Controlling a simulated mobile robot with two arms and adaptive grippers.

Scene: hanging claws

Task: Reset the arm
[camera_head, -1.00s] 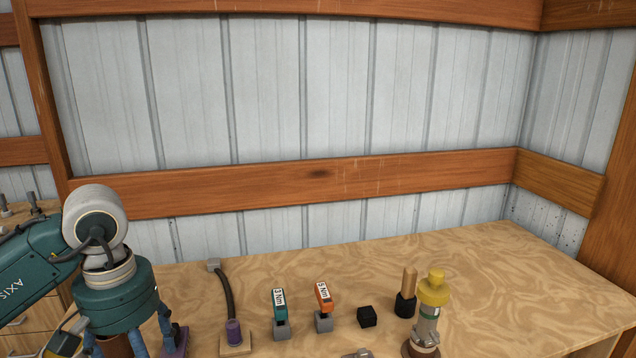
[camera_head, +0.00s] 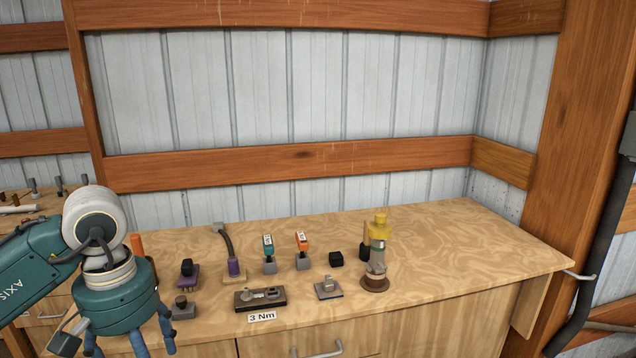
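My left arm (camera_head: 38,268) comes in from the left, teal with a pale round joint. Its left gripper (camera_head: 130,340) points down at the bottom left, in front of the workbench. Its blue fingers stand spread apart. The lower ends of some fingers are cut off by the picture's edge, and I see nothing held between them. My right arm and gripper are not in view.

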